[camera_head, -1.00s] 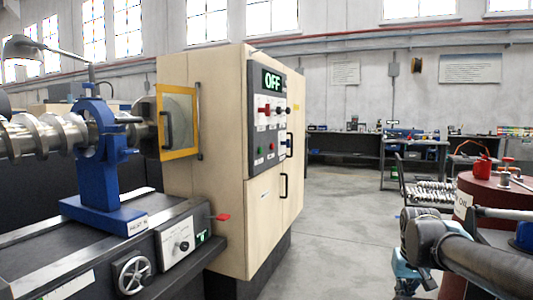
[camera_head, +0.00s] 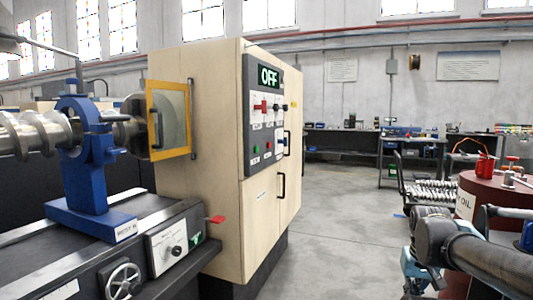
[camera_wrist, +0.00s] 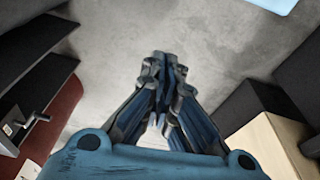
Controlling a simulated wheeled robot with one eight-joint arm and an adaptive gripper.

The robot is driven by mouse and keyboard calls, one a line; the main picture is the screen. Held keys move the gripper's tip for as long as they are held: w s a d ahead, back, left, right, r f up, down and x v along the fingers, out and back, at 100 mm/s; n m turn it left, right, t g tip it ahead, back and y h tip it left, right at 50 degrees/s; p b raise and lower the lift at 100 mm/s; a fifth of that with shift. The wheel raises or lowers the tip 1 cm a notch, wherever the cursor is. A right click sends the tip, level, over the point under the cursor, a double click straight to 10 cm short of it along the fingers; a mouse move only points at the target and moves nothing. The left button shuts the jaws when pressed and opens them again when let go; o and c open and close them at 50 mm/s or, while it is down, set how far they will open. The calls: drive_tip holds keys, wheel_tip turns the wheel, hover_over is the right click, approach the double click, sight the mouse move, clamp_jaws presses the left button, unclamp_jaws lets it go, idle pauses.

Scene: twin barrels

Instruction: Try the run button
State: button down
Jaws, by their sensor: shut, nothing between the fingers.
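The beige machine cabinet (camera_head: 200,120) stands at the centre in the head view. The small labels are too blurred to read, so I cannot tell which control is the run button. My gripper (camera_wrist: 162,62) is shut and empty in the wrist view, pointing over bare floor. It is well away from the panel. In the head view my arm is at the lower right.
A dark red oil barrel (camera_head: 495,205) with a red can (camera_head: 485,164) on it stands at the right, close to my arm. A lathe with a blue rest (camera_head: 85,160) fills the left. Grey floor (camera_head: 340,210) is clear between cabinet and barrel. Workbenches line the back.

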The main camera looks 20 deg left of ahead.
sight(256, 149)
drive_tip(key=shift+d, duration=0.15)
drive_tip(key=w+a+r+t+y, duration=0.2)
drive_tip(key=w+a+r, duration=0.4)
drive_tip(key=w, duration=0.3)
drive_tip(key=w+a+r+m+t+y, duration=0.1)
drive_tip(key=w+a+r+t, duration=0.1)
drive_tip(key=w+a+r, duration=0.55)
drive_tip(key=w+a+r+t+y, duration=0.2)
drive_tip(key=w+a+r, duration=0.35)
drive_tip(key=w, duration=0.45)
drive_tip(key=w+a+r+m+t+y, duration=0.1)
drive_tip(key=w+a+r, duration=0.3)
drive_tip(key=a, duration=0.5)
drive_tip(key=w+a+r+t+y, duration=0.1)
drive_tip(key=w+a+r+y, duration=0.1)
drive_tip(key=w+a+r, duration=0.3)
drive_tip(key=w+a+r+m+t+y, duration=0.1)
drive_tip(key=w+a+r, duration=0.3)
drive_tip(key=a, duration=0.8)
drive_tip(key=shift+w+a+r+m+y, duration=0.2)
drive_tip(key=shift+w+a+m+y, duration=0.15)
drive_tip(key=shift+w+y, duration=0.4)
drive_tip(key=shift+w, duration=0.1)
drive_tip(key=a, duration=0.8)
drive_tip(key=shift+w+a, duration=0.35)
drive_tip(key=shift+a, duration=0.05)
